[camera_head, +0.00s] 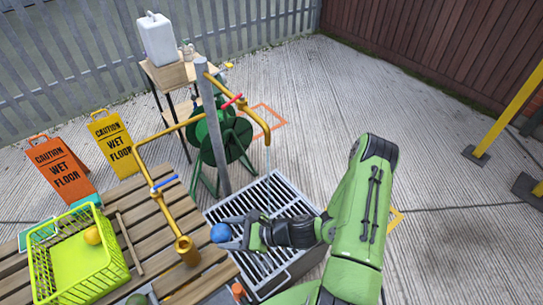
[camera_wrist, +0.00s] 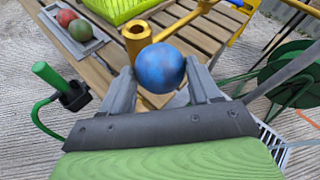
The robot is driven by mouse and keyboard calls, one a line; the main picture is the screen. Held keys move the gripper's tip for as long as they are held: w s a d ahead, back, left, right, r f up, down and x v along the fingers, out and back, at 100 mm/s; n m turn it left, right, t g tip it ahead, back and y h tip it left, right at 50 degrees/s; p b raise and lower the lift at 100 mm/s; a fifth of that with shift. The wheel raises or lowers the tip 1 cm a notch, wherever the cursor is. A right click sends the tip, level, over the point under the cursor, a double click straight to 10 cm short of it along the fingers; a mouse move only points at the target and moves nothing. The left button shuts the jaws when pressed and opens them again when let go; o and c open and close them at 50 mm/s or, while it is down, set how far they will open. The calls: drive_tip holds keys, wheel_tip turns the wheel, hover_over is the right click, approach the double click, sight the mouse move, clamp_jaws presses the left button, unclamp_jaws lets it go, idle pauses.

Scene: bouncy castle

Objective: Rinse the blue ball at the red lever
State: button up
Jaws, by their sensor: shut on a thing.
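My gripper (camera_head: 232,235) is shut on the blue ball (camera_head: 221,233), held near the left edge of the drain grate in the head view. The ball (camera_wrist: 160,68) sits between the two grey fingers in the wrist view. The red lever (camera_head: 232,101) is on a yellow pipe beside a grey post, farther back. That pipe's spout (camera_head: 268,138) bends down over the back of the grate (camera_head: 255,200); a thin pale line, perhaps water, runs below it. The ball is left of and nearer than this line. A blue lever (camera_head: 164,182) is on another yellow pipe, whose wide outlet (camera_head: 187,250) is over the slatted table.
The slatted table (camera_head: 160,210) holds a lime basket (camera_head: 118,272) with an orange ball (camera_head: 92,236). A grey tray (camera_wrist: 88,47) holds a red and a green ball. A green hose reel (camera_head: 222,142) and caution signs (camera_head: 112,143) stand behind.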

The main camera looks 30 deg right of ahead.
drive_tip(key=s+a+r+p, duration=0.1)
drive_tip(key=a+r+p, duration=0.1)
drive_tip(key=p, duration=0.2)
drive_tip(key=shift+s+a+r+p, duration=0.1)
drive_tip(key=shift+s+p, duration=0.25)
idle(0.3)
idle(0.6)
